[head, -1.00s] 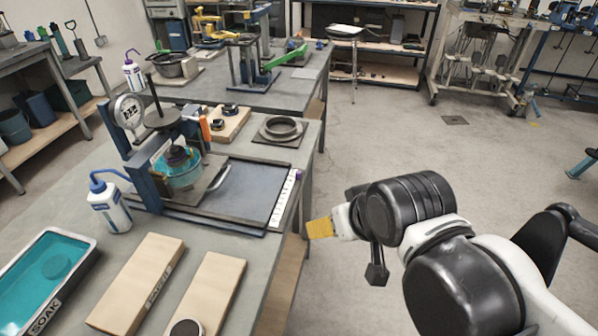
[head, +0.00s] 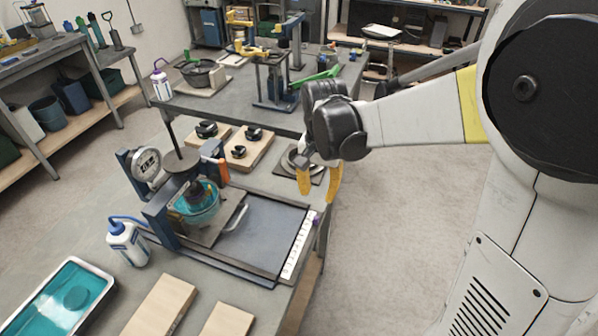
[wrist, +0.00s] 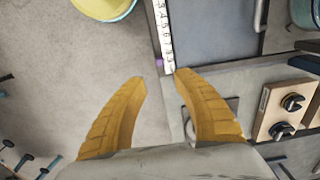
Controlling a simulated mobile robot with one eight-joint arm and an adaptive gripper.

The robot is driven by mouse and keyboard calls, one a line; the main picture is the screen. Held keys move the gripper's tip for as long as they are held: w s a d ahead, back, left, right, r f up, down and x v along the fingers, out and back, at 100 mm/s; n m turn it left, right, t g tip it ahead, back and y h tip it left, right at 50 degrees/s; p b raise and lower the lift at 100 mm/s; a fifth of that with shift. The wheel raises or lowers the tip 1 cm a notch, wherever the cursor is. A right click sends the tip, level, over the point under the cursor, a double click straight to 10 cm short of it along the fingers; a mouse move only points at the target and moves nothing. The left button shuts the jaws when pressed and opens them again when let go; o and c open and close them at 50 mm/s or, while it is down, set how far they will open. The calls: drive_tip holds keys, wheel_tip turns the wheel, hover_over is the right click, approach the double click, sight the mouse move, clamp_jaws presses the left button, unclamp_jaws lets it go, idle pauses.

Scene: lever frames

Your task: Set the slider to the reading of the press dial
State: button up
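The press (head: 160,215) stands on the near bench, with a round press dial (head: 147,163) at its upper left; its reading is too small to make out. A white numbered scale strip (head: 300,246) runs along the right edge of the press's dark tray (head: 262,232). The strip also shows at the top of the wrist view (wrist: 163,30). A small purple piece, apparently the slider (wrist: 160,63), sits at the strip's near end in the wrist view. My gripper (head: 319,195) is open and empty, its yellow fingers (wrist: 160,77) apart. The purple piece appears just beyond the fingertips; contact is not visible.
Wooden blocks with black knobs (head: 240,150) and a ring on a plate (head: 290,162) lie behind the tray. A squeeze bottle (head: 127,243) and a teal soak tray (head: 70,298) stand left. Open floor (head: 400,240) lies right of the bench.

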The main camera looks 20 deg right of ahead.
sight(316, 218)
wheel_tip(316, 218, down, 11)
drive_tip(key=b, duration=0.4)
drive_tip(key=shift+r+b, duration=0.1)
drive_tip(key=shift+b, duration=0.2)
clamp_jaws()
